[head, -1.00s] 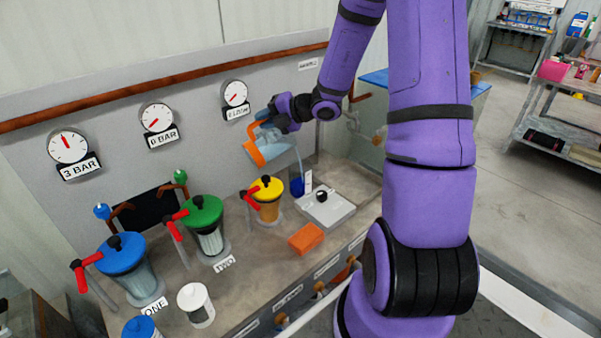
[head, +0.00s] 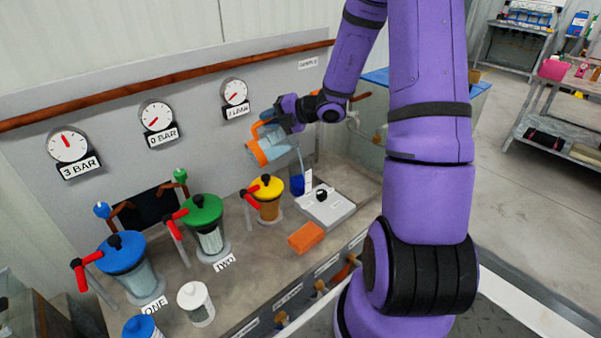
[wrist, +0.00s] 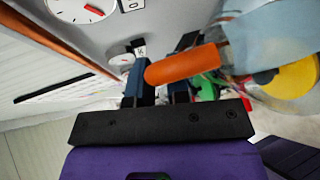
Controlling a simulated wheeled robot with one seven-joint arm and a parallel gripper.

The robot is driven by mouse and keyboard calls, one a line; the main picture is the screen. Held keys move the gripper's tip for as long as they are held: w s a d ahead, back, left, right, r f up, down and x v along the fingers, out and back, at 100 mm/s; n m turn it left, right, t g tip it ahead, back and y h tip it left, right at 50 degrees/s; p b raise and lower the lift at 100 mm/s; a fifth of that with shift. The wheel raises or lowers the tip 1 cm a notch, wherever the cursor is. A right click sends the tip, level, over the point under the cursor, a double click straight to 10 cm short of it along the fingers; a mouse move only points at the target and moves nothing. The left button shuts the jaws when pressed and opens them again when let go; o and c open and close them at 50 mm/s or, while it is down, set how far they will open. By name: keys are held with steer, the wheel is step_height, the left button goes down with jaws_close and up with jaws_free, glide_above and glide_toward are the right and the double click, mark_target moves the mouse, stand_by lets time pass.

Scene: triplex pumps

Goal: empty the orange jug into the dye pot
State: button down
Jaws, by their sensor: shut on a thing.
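The jug (head: 279,146) has a see-through bluish body and orange parts. It is tilted in the air over the right part of the bench. My gripper (head: 274,122) is shut on its orange handle. In the wrist view the handle (wrist: 185,65) lies between my gripper's fingers (wrist: 158,80), and the jug's clear body (wrist: 275,38) fills the upper right. A small dark blue pot (head: 297,185), seemingly the dye pot, stands on the bench below the jug's right side. A thin pale streak, like a stream, runs down from the jug toward it. The pot's inside is hidden.
A yellow-lidded vessel (head: 267,199) with a red handle stands left of the pot. Green-lidded (head: 207,226) and blue-lidded (head: 127,268) vessels stand farther left. A pale plate with a black knob (head: 325,207) and an orange block (head: 305,238) lie in front. Gauges line the back panel.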

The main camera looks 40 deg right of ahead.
steer(key=shift+s+d+f+m+y+p, duration=0.1)
steer(key=shift+d+f+m+y+p, duration=0.15)
steer(key=shift+d, duration=0.25)
steer(key=shift+s+d+f+m+y+p, duration=0.1)
steer(key=shift+d+f, duration=0.2)
steer(key=shift+d, duration=0.2)
stand_by(0.4)
steer(key=shift+d+f+t+y, duration=0.15)
steer(key=shift+d+t+y, duration=0.1)
steer(key=shift+d+t, duration=0.25)
stand_by(0.6)
